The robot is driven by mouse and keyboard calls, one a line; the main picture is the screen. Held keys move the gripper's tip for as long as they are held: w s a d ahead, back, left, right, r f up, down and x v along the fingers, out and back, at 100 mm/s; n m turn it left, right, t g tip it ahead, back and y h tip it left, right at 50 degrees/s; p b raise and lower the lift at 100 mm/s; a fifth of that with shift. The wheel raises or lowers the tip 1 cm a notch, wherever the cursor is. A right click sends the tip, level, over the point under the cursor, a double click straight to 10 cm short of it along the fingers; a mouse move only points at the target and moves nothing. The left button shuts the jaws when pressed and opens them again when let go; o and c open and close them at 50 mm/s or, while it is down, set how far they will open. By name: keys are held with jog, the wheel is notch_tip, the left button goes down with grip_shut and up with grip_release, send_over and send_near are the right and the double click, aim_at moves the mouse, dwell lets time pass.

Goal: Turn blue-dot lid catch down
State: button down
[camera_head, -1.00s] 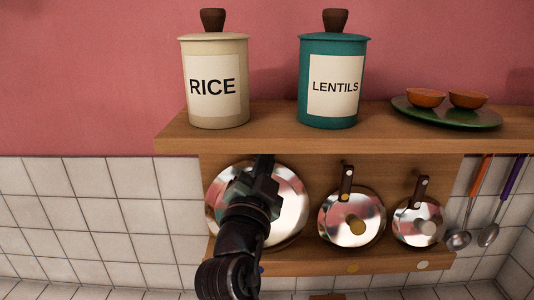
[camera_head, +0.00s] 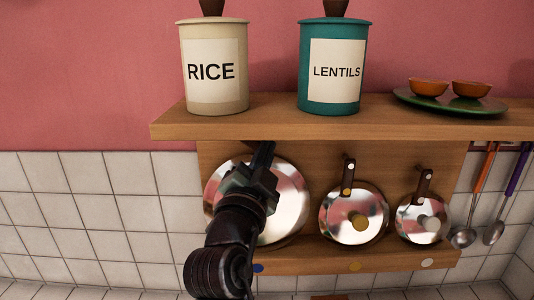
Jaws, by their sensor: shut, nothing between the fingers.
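The large silver lid (camera_head: 290,205) hangs at the left of the rack under the shelf. A blue dot (camera_head: 258,268) marks the lower rail below it. The catch of this lid does not show; my gripper and arm cover the lid's middle and part of its top. My gripper (camera_head: 265,147) is shut and empty, its fingertips pointing up near the lid's top edge, just below the shelf. I cannot tell whether it touches the catch.
Two smaller lids (camera_head: 345,230) (camera_head: 412,226) hang to the right, with brown catches (camera_head: 348,176) (camera_head: 424,184) over their tops. The shelf (camera_head: 270,128) above bears a rice canister (camera_head: 212,95), a lentils canister (camera_head: 333,95) and a green plate (camera_head: 440,104) with bowls. Ladles (camera_head: 464,236) hang far right.

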jog(key=shift+a+f+m+b, duration=0.1)
jog(key=shift+f+m+b, duration=0.1)
jog(key=shift+m+b, duration=0.15)
jog(key=m+b, duration=0.1)
jog(key=b, duration=0.1)
jog(key=f+m+b, duration=0.1)
jog(key=b, duration=0.2)
jog(key=a+m+g+b, duration=0.1)
jog(key=m+b, duration=0.1)
jog(key=shift+f+h, duration=0.4)
jog(key=m+b, duration=0.1)
jog(key=a+m+g+b, duration=0.1)
jog(key=m+b, duration=0.2)
jog(key=shift+a+f+g, duration=0.25)
jog(key=shift+f+g, duration=0.05)
jog(key=shift+g, duration=0.1)
jog(key=shift+a+b, duration=0.15)
jog(key=shift+b, duration=0.15)
jog(key=shift+a, duration=0.15)
